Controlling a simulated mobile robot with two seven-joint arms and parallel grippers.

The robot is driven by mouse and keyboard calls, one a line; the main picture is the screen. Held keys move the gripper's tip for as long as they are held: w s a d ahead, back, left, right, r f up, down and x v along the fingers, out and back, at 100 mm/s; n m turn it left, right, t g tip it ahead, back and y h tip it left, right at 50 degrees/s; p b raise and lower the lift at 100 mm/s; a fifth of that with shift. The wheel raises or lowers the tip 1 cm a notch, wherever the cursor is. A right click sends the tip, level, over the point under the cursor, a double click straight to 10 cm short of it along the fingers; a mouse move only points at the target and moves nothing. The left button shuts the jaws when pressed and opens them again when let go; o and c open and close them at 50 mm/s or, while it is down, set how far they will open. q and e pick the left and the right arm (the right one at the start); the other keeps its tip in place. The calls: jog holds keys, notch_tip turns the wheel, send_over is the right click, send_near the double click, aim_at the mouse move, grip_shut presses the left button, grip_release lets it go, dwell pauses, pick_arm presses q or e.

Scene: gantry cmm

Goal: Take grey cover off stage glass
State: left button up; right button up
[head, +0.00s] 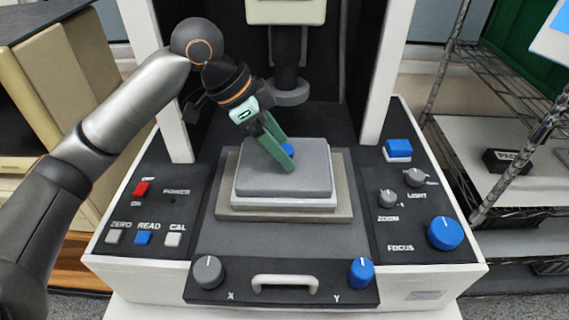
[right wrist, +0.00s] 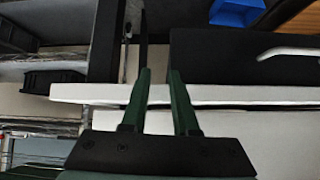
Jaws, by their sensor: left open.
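The grey cover (head: 310,183) is a flat square lid lying on the stage under the machine's column in the head view. A small blue knob (head: 287,150) sits on its top, partly hidden by my gripper. My left gripper (head: 285,160) reaches down from the upper left, its green fingers open at the knob. I cannot tell whether they touch it. The stage glass is hidden; a white layer (head: 300,202) shows beneath the cover, on a beige plate (head: 230,212). My right gripper (right wrist: 158,80) shows in the right wrist view, its green fingers apart with nothing visibly between them.
A dark lens column (head: 289,85) hangs close behind the cover. White posts (head: 399,70) stand on both sides. Knobs, including the large blue focus knob (head: 445,233), and buttons (head: 143,238) flank the stage. A white handle (head: 285,282) is at the front. A wire rack (head: 500,75) stands at right.

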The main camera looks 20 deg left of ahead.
pick_arm(q)
grip_shut()
dwell(0.6)
dwell(0.3)
